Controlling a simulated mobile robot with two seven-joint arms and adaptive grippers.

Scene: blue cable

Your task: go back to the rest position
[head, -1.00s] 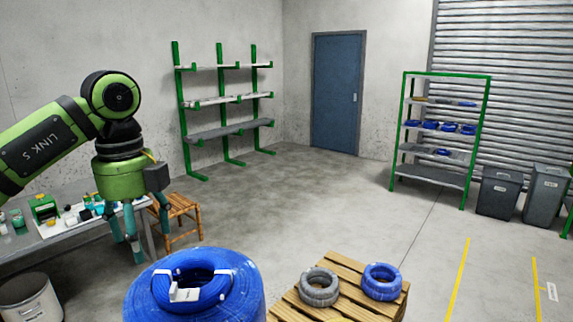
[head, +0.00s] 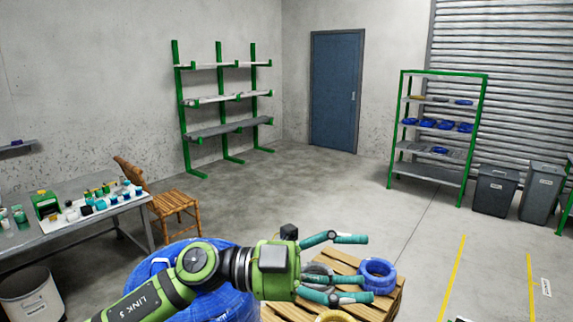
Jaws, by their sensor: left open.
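My left gripper (head: 352,268) is open, its two teal fingers spread and pointing right. It shows in front of the wooden pallet, and no object is seen held between its fingers. The big blue cable coil (head: 228,302) stands at the bottom, partly hidden behind my left arm. A smaller blue cable coil (head: 378,275) lies on the pallet just right of the fingertips in the picture. A grey coil (head: 318,270) on the pallet is partly hidden by the gripper. My right gripper is not in view.
The wooden pallet (head: 388,306) is at the bottom centre, with part of a yellow coil (head: 333,316) at the edge. A workbench (head: 75,228) with small containers, a chair (head: 172,203) and a bin (head: 30,297) are at left. A green shelf (head: 434,135) stands back right. The middle floor is clear.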

